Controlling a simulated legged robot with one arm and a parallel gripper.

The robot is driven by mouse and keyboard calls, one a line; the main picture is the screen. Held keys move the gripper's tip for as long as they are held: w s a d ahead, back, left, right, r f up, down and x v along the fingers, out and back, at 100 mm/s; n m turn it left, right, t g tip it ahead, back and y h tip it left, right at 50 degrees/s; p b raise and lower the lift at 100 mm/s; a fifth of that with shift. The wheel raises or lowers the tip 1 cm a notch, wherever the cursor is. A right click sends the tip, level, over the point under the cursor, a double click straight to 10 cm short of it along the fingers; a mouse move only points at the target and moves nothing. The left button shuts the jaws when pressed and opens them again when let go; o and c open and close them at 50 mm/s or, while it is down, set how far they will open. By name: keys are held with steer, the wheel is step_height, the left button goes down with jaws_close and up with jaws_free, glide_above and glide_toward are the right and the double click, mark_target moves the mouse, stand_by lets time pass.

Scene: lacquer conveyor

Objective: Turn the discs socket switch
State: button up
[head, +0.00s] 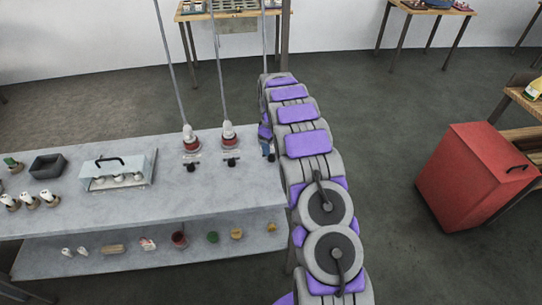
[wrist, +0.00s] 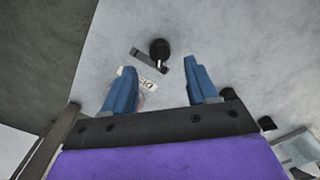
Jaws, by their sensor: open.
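A black round knob (wrist: 159,48) with a pale pointer mark stands on the grey bench top in the wrist view. A dark grey bar lies beside it, and a white label (wrist: 140,80), which seems to read DISCS, is partly hidden by a finger. My gripper (wrist: 159,66) is open, with its two blue fingers apart. The knob shows between and just beyond the fingertips, with nothing held. In the head view my gripper (head: 267,149) points down over the right end of the bench, and the arm hides part of that area.
Two red-and-white fittings (head: 191,140) (head: 229,134) with tall rods stand left of my gripper, each with a black knob in front. A clear-sided case (head: 118,168), a dark bin (head: 47,166) and small parts lie further left. A red box (head: 475,178) stands right.

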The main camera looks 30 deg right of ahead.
mark_target(272, 157)
steer(key=f, duration=0.4)
steer(key=shift+d+f+b, duration=0.1)
steer(key=shift+d+b, duration=0.1)
steer(key=shift+b, duration=0.15)
steer(key=shift+a+f, duration=0.15)
steer(key=shift+f, duration=0.4)
steer(key=shift+c, duration=0.3)
steer(key=c, duration=1)
